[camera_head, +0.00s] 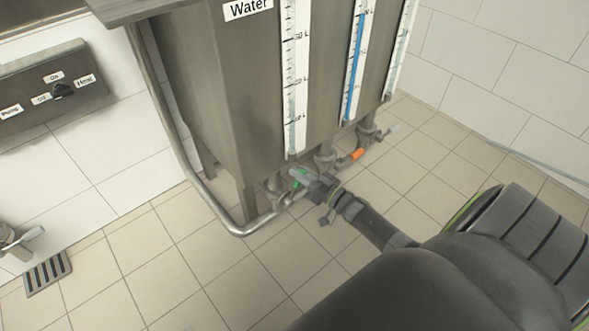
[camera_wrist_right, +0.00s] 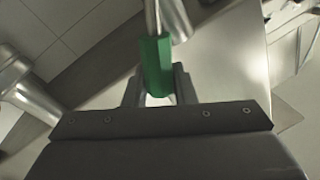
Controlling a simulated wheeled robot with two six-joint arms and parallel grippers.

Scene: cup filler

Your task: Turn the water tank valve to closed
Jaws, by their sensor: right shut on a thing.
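The water tank (camera_head: 215,90) is a tall grey metal tank with a "Water" label, standing at the upper middle of the head view. Its valve with a green handle (camera_head: 299,180) is low at the tank's foot. My right gripper (camera_head: 308,183) is at that valve and is shut on the green handle. In the right wrist view the green handle (camera_wrist_right: 156,65) stands between the fingers of my right gripper (camera_wrist_right: 158,92). Part of the handle is hidden by the fingers in the head view. My left gripper is not in view.
A valve with an orange handle (camera_head: 357,154) and another with a grey-blue handle (camera_head: 391,129) stand to the right. A bent metal pipe (camera_head: 232,228) runs from the valves up the left. A control panel (camera_head: 55,90) is on the wall.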

